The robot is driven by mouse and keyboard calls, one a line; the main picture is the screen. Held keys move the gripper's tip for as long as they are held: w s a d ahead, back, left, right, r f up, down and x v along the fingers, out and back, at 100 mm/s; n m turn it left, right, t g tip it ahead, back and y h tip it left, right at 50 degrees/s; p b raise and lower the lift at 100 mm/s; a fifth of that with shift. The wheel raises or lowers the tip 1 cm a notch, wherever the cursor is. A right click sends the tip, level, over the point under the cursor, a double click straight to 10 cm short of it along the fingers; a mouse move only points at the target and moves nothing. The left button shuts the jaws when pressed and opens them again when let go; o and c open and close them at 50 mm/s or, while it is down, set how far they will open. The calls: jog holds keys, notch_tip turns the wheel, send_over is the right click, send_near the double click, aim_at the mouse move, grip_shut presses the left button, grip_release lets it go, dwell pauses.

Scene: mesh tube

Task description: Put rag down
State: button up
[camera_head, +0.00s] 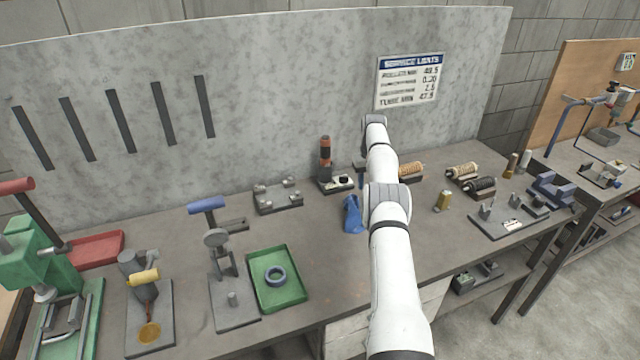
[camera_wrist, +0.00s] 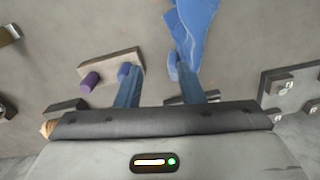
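The blue rag (camera_head: 352,215) lies crumpled on the grey workbench (camera_head: 330,255), just left of my arm in the head view. In the wrist view the rag (camera_wrist: 200,30) is at the top centre-right, its lower end close to or overlapping my right fingertip; I cannot tell whether they touch. My gripper (camera_wrist: 153,72) shows two blue fingers spread apart, with bare bench visible between them and nothing held. In the head view my gripper is mostly hidden behind my arm.
A pegged grey block (camera_head: 277,196) and a black-and-orange tool stand (camera_head: 325,160) are behind the rag. A green tray (camera_head: 290,296) with a ring is at front left. Spools (camera_head: 461,171) and a small brass piece (camera_head: 443,201) are to the right.

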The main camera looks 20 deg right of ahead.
jog(key=shift+w+a+r, duration=0.1)
jog(key=shift+a+r, duration=0.05)
jog(key=shift+r, duration=0.2)
jog(key=shift+c, duration=1.4)
jog(key=a+r, duration=0.1)
jog(key=r, duration=0.1)
jog(key=a+r+b, duration=0.1)
jog(key=r, duration=0.1)
jog(key=a+r, duration=0.1)
jog(key=r, duration=0.1)
jog(key=shift+a+r, duration=0.3)
jog(key=shift+a, duration=0.1)
grip_shut()
jog(key=s+a+r+t+b, duration=0.2)
jog(key=s+a+r+b, duration=0.2)
jog(key=s+a+r, duration=1.1)
jog(key=s+a+n+b, duration=0.1)
jog(key=s+a, duration=0.2)
jog(key=s, duration=0.6)
jog(key=s+a+b, duration=0.1)
jog(key=s+a, duration=0.2)
jog(key=s, duration=0.6)
jog(key=s+a+f, duration=0.1)
jog(key=s+f, duration=0.3)
jog(key=s, duration=0.3)
jog(key=s+a+f+t+b, duration=0.1)
jog(key=s+f, duration=0.3)
jog(key=s, duration=0.4)
jog(key=shift+s+a, duration=0.15)
jog(key=shift+a, duration=0.4)
